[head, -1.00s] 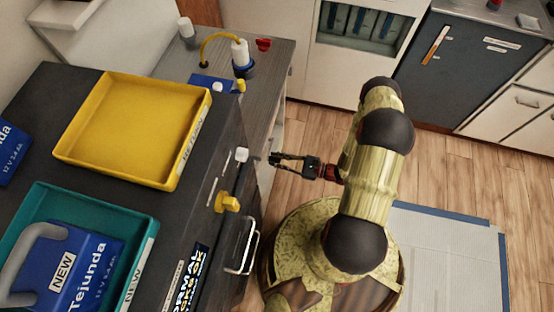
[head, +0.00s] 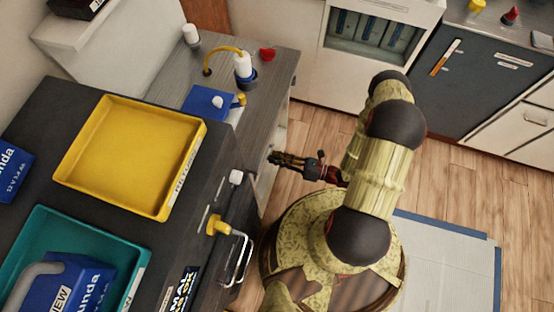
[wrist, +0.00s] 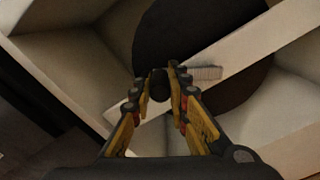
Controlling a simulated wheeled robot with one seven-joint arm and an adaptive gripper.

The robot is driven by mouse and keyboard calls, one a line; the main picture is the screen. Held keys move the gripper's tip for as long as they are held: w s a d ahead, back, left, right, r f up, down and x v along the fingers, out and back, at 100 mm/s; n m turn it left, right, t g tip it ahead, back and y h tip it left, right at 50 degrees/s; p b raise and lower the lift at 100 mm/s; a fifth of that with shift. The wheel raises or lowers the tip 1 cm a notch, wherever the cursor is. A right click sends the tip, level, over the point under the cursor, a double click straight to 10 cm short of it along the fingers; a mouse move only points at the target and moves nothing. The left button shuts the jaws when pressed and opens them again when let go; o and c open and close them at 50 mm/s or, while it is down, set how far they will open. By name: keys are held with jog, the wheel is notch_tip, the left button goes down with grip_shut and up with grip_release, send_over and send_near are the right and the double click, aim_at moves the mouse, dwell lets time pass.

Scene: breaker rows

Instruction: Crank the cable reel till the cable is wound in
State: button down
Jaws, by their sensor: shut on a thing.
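My gripper (head: 277,158) reaches to the side of the dark counter in the head view. In the wrist view my gripper (wrist: 158,76) has its two fingers closed around a small dark round knob (wrist: 158,86), apparently the crank's handle. Behind it are a large dark disc (wrist: 175,40), which looks like the reel, and a pale slanted bar (wrist: 245,48) crossing it. A short ribbed grey piece (wrist: 207,73) lies against the bar, right of the fingertips. The reel is hidden in the head view. I cannot make out any cable.
A yellow tray (head: 188,186) and a teal tray (head: 140,262) stand on the dark counter. A yellow knob (head: 217,226) and a metal handle (head: 240,258) stick out from its front, near my arm. Pale box walls (wrist: 65,75) surround the disc. Wood floor (head: 460,190) lies open at right.

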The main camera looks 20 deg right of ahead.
jog(key=w+d+r+m+p, duration=0.1)
jog(key=w+d+r+m, duration=0.2)
jog(key=m, duration=0.8)
jog(key=shift+w+d+r+m, duration=0.3)
jog(key=shift+w+d, duration=0.3)
jog(key=shift+w, duration=0.7)
jog(key=c, duration=1.7)
grip_release()
jog(key=shift+c, duration=0.2)
jog(key=v, duration=1.2)
